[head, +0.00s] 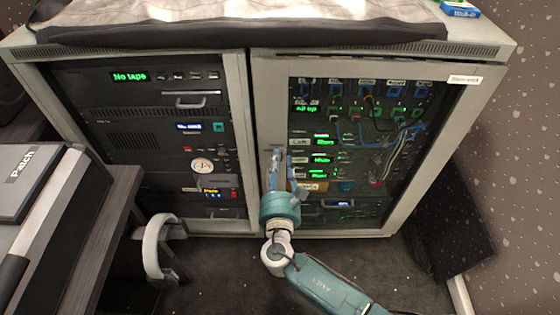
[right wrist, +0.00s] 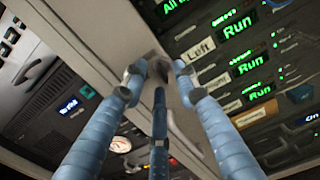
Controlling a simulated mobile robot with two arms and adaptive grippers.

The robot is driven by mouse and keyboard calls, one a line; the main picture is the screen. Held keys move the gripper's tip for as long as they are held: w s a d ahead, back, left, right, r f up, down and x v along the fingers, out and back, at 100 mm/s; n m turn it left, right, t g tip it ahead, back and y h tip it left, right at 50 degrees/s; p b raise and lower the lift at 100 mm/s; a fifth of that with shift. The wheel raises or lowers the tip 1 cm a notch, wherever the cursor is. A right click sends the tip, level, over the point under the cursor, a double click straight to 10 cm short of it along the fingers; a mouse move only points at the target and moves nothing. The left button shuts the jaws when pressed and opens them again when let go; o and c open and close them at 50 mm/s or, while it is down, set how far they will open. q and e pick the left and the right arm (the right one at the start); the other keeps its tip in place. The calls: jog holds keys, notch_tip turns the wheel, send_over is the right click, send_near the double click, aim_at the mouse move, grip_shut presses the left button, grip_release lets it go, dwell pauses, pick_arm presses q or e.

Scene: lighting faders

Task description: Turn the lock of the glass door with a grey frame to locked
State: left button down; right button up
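The glass door with a grey frame (head: 264,105) is shut on the right half of the cabinet. Its left frame bar crosses the right wrist view (right wrist: 110,30). The lock (right wrist: 158,68) is a small dark shape on this bar, partly hidden by my fingers; I cannot make out its turn position. My right gripper (head: 283,155) is at the bar, its blue fingers pointing at the door. In the right wrist view its three fingertips (right wrist: 160,76) stand apart around the lock; whether they touch it I cannot tell. My left gripper is not in view.
Behind the glass are lit green displays (head: 321,160) and cables. Another rack (head: 150,130) fills the cabinet's left half. A desk with a "Patch" case (head: 40,180) and a pale curved armrest-like part (head: 153,250) stand at left. A dark panel (head: 455,225) is at right.

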jog(key=s, duration=1.1)
